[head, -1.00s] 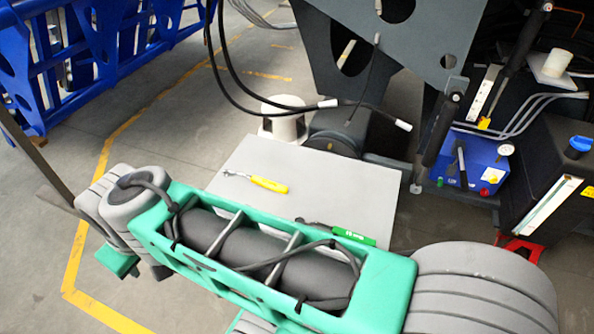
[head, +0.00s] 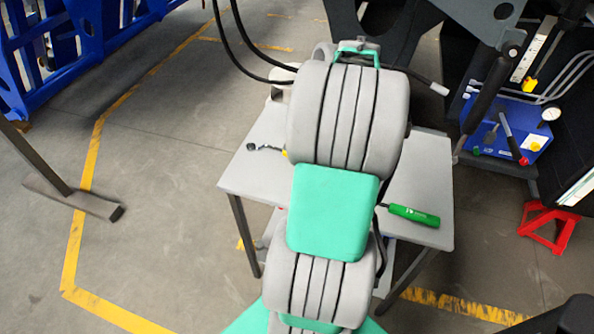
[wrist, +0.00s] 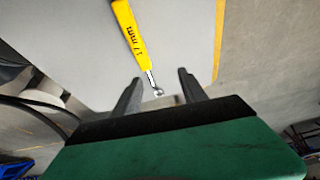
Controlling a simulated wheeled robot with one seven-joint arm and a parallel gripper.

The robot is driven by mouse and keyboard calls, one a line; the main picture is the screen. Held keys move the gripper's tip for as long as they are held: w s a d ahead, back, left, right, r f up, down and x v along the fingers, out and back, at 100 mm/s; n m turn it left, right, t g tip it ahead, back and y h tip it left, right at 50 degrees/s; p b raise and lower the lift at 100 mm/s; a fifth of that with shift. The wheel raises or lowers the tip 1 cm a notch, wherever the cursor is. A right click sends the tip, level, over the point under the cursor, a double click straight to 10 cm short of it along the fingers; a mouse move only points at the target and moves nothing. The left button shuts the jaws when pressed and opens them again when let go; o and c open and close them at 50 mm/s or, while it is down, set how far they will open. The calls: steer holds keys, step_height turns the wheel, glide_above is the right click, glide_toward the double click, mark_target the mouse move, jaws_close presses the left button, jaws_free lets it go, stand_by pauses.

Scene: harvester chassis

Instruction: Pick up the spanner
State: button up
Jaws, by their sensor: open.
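The spanner has a yellow handle and a bright metal end. In the head view its metal end (head: 265,147) lies on the grey table (head: 425,180), and my arm hides most of the handle. In the wrist view the spanner (wrist: 130,35) runs down from the top edge, with "17 mm" printed on its handle. My gripper (wrist: 158,84) is open and empty, its two fingers apart. The spanner's metal end shows between the fingertips in the picture; the height gap is unclear. My gripper is hidden behind my arm in the head view.
A green-handled tool (head: 413,215) lies on the table's right part. Black hoses (head: 245,60) hang behind the table's left side. A blue box (head: 508,130) and a red stand (head: 548,228) are on the right. Open floor lies to the left.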

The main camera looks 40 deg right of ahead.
steer(key=shift+n, duration=0.3)
steer(key=s+d+f, duration=0.1)
steer(key=d+f, duration=0.1)
steer(key=d, duration=0.1)
steer(key=s+d+f, duration=0.1)
steer(key=shift+s+d+f+b, duration=0.2)
steer(key=shift+s+d+b, duration=0.1)
steer(key=shift+s+d, duration=0.05)
steer(key=x, duration=0.7)
steer(key=shift+w, duration=0.25)
steer(key=shift+f, duration=0.2)
jaws_close()
steer(key=shift+r, duration=0.1)
